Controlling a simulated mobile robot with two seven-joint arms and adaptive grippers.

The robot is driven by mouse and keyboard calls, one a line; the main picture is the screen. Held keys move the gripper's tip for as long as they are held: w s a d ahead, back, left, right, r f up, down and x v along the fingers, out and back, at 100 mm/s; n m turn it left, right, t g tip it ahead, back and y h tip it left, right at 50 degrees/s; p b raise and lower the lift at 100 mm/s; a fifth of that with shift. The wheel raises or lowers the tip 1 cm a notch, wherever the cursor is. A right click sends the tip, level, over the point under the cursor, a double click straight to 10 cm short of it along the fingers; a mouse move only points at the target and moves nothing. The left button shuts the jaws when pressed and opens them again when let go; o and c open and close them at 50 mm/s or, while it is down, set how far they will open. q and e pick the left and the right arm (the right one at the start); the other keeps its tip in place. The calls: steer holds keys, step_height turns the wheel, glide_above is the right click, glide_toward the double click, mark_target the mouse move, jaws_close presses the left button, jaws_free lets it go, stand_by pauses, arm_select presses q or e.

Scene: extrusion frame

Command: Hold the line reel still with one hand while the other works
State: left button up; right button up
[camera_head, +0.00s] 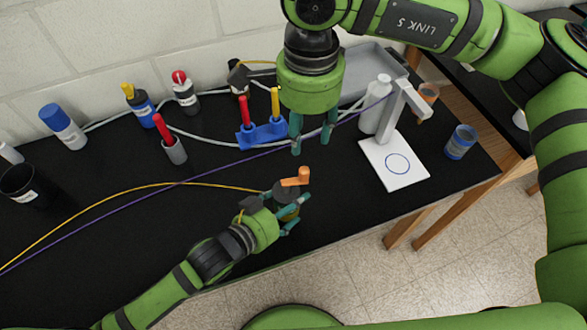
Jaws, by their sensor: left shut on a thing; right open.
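The line reel (283,190) is a small dark body with an orange crank handle (297,177) on top, near the table's front edge. A yellow line (150,186) runs from it to the left. My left gripper (293,212) is shut on the reel from below in the picture; its fingers hide part of the body. My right gripper (312,142) is open and empty, pointing down above and just beyond the reel, apart from the orange handle. A purple line (210,168) crosses the table behind the reel.
A blue holder (262,135) with red and yellow tools stands behind the reel. A white stand (388,168) with a blue circle, a white bottle (373,108) and a blue jar (460,142) are to the right. Several bottles line the wall. The black tabletop (110,238) at front left is mostly clear.

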mark_target(305, 169)
step_height(305, 169, down, 12)
steer(key=m, duration=1.2)
jaws_close()
